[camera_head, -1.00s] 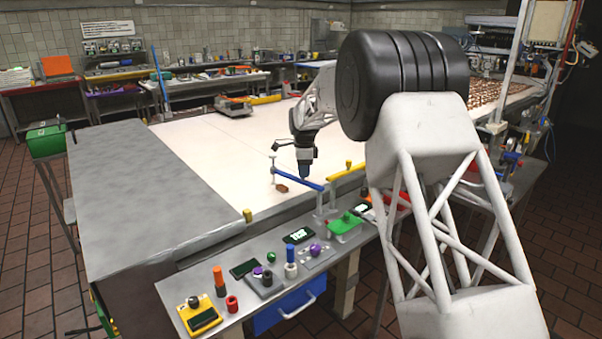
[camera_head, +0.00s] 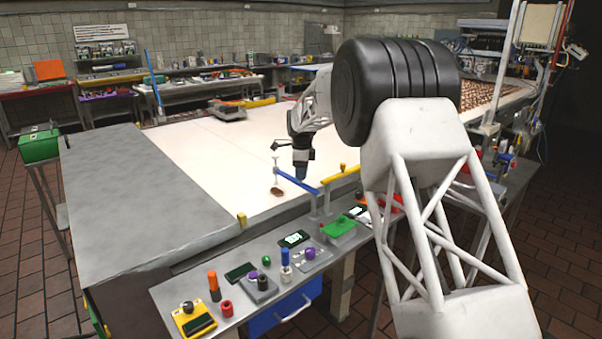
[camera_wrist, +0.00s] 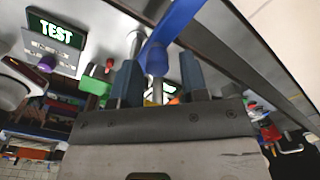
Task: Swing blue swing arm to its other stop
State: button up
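The blue swing arm (camera_head: 291,182) is a thin bar reaching left over the white surface from an upright post (camera_head: 314,205) near the front edge. In the wrist view the blue bar (camera_wrist: 178,22) runs up and right from a rounded blue knob (camera_wrist: 154,60). My gripper (camera_head: 302,176) points down close above the blue bar. Its two fingers (camera_wrist: 160,76) are apart, with the knob showing in the gap between them. Whether they touch the knob or bar is not clear.
A yellow bar (camera_head: 340,174) lies just right of the blue one. A thin pale stand (camera_head: 276,165) and a small brown piece (camera_head: 278,192) are near the blue bar's left end. A grey control shelf (camera_head: 225,287) carries several knobs and displays in front. The white surface (camera_head: 215,165) behind is mostly clear.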

jog(key=shift+o, duration=0.4)
jog(key=shift+f, duration=0.1)
jog(key=shift+r, duration=3.95)
jog(key=shift+s, duration=0.1)
